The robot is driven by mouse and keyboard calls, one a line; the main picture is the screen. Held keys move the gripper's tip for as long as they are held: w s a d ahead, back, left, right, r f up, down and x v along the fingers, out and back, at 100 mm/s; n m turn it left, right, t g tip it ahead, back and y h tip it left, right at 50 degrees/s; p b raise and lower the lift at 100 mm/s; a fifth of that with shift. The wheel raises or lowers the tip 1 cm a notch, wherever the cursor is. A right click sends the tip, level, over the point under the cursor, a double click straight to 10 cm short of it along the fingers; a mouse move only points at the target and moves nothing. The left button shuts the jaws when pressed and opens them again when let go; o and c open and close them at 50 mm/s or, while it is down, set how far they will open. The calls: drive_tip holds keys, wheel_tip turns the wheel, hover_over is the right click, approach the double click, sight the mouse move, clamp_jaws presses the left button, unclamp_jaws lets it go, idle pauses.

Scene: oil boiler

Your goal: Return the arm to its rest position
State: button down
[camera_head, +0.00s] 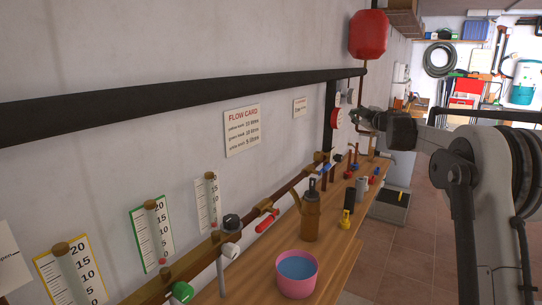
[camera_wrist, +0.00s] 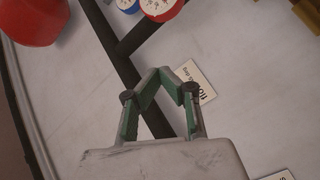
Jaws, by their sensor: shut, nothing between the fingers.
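My arm reaches in from the right in the head view, folded at a dark elbow joint. My gripper (camera_head: 367,118) is at its far end, in front of the wall above the wooden bench (camera_head: 333,218). In the wrist view my gripper (camera_wrist: 161,72) is shut and empty, its green-lined fingers meeting at the tips. Behind the fingers are the pale wall, a dark pipe (camera_wrist: 95,22) and a white card (camera_wrist: 193,82). I cannot tell the exact gap between the gripper and the wall fittings.
A red tank (camera_head: 368,34) hangs on the wall beyond the gripper. A black pipe (camera_head: 180,93) runs along the wall. On the bench stand a pink bucket (camera_head: 297,284) of blue liquid, a brown can (camera_head: 310,215) and several small parts. Floor (camera_head: 385,262) shows right of the bench.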

drive_tip(key=s+r+m+t+h, duration=0.1)
drive_tip(key=s+r+m+h, duration=0.35)
drive_tip(key=s, duration=0.35)
drive_tip(key=s+r+m+h, duration=0.35)
drive_tip(key=s+r, duration=0.25)
drive_tip(key=s, duration=0.2)
drive_tip(key=s+f+m+g+h, duration=0.1)
drive_tip(key=s+m, duration=0.2)
drive_tip(key=s, duration=0.6)
drive_tip(key=s+a+f+m+g+y, duration=0.1)
drive_tip(key=s+a+f+g, duration=0.2)
drive_tip(key=s+f, duration=0.7)
drive_tip(key=s+a+f+m+g+y, duration=0.1)
drive_tip(key=s+a+f+g, duration=0.2)
drive_tip(key=s, duration=1.5)
drive_tip(key=s+a+f+m+g+y, duration=0.2)
drive_tip(key=s+a+f, duration=0.5)
drive_tip(key=s+f, duration=0.8)
wheel_tip(320, 180, down, 3)
drive_tip(key=shift+a+f+g, duration=0.1)
drive_tip(key=shift+a+g, duration=0.2)
drive_tip(key=shift+g, duration=0.6)
